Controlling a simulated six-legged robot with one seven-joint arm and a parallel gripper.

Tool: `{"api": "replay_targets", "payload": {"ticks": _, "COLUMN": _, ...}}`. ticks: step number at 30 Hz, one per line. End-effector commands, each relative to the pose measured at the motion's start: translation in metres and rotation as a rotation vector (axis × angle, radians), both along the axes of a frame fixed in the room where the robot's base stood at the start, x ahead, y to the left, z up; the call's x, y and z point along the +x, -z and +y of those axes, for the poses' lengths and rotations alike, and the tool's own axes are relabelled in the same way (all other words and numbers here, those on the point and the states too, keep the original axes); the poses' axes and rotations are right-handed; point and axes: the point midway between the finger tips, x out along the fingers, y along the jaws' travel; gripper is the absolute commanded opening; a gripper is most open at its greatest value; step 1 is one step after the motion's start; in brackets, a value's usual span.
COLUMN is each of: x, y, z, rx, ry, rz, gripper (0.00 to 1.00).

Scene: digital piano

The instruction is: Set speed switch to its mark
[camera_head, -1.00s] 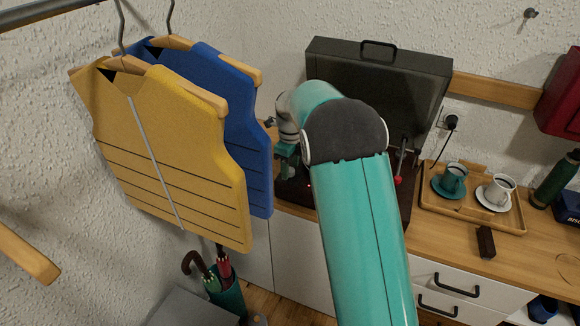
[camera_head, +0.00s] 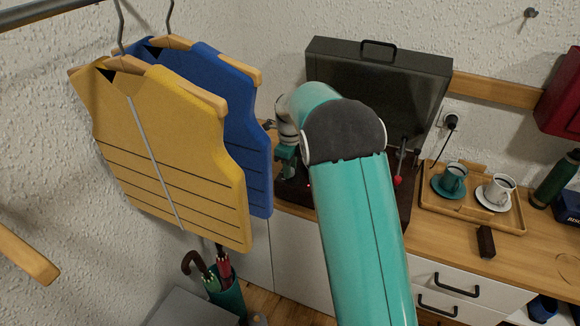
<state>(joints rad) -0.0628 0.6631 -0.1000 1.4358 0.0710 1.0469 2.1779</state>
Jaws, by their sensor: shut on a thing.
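A turntable-like case with a raised dark lid (camera_head: 425,95) stands on the wooden counter against the wall. Its dark base (camera_head: 405,200) shows only at the edges of my arm, with a small red light (camera_head: 309,186) at the front left and a thin arm with a red tip (camera_head: 398,180) at the right. My gripper (camera_head: 287,172) points down over the left front of the base. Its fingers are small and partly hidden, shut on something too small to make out. The speed switch and its mark cannot be made out.
Yellow (camera_head: 165,150) and blue (camera_head: 235,130) vests hang close left of my gripper. A wooden tray (camera_head: 450,205) with two cups stands right of the case, with a dark block (camera_head: 486,242) in front. An umbrella stand (camera_head: 228,298) is below.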

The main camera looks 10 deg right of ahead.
Motion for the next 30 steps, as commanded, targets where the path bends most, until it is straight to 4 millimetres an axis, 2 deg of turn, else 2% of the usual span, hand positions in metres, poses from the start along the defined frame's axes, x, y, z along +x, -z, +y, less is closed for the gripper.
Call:
{"api": "replay_targets", "payload": {"ticks": 8, "x": 0.0005, "y": -0.0010, "z": 0.0009, "rx": 0.000, "ry": -0.173, "rz": -0.001, "gripper": 0.05}}
{"api": "replay_targets", "payload": {"ticks": 30, "x": 0.0008, "y": -0.0014, "z": 0.0008, "rx": 0.000, "ry": -0.869, "rz": -0.004, "gripper": 0.05}}
